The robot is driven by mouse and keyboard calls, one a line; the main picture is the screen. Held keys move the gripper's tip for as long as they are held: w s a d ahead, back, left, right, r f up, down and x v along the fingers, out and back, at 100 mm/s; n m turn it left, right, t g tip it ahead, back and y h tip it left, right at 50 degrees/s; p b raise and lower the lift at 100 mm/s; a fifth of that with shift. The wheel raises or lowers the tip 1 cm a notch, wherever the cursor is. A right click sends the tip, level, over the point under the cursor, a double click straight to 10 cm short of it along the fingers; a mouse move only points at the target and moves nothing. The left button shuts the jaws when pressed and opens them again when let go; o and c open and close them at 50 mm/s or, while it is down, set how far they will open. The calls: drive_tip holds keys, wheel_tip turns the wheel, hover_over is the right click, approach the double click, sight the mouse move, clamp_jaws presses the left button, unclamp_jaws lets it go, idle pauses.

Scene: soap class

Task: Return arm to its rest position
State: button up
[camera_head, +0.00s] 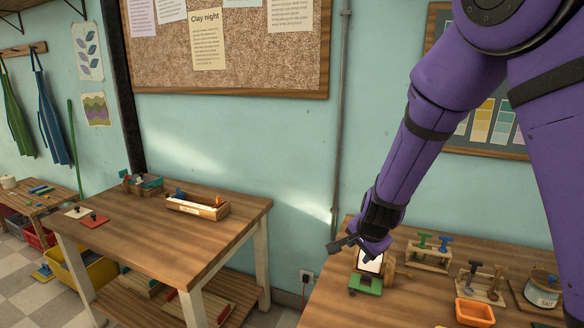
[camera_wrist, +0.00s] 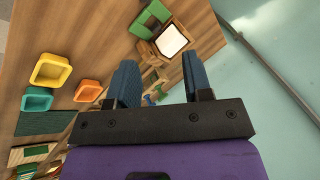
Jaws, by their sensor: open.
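My purple arm reaches down from the upper right in the head view. My gripper (camera_head: 352,250) hangs over the left part of the right-hand table (camera_head: 330,300). In the wrist view its two dark blue fingers (camera_wrist: 163,84) stand wide apart with nothing held between them. Below and beyond it stands a wooden frame with a white panel (camera_head: 371,262) and a green base (camera_head: 365,285). The white panel also shows in the wrist view (camera_wrist: 171,40). The gripper partly overlaps the frame in the head view; I cannot tell the exact gap.
A wooden rack with green and blue handled stamps (camera_head: 428,252), another stamp rack (camera_head: 480,283), an orange dish (camera_head: 474,313) and a round tin (camera_head: 543,288) stand on the right-hand table. The left table (camera_head: 160,235) holds a wooden tray (camera_head: 198,207). A pipe (camera_head: 340,120) runs up the wall.

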drive_tip(key=s+d+r+n+y, duration=0.1)
drive_tip(key=s+d+r+n, duration=0.2)
drive_tip(key=s+r, duration=0.45)
drive_tip(key=s+d+r+n+y, duration=0.1)
drive_tip(key=s+d+r+n, duration=0.3)
drive_tip(key=r, duration=0.7)
drive_tip(key=s+d+r+n+h, duration=0.1)
drive_tip(key=s+d+r+n, duration=0.1)
drive_tip(key=s, duration=0.7)
drive_tip(key=s+d+r+n+h, duration=0.1)
drive_tip(key=s+d+r, duration=0.2)
drive_tip(key=s, duration=0.7)
drive_tip(key=shift+s+d+r+n+h, duration=0.2)
drive_tip(key=shift+d+r+n+h, duration=0.15)
drive_tip(key=shift+r, duration=0.55)
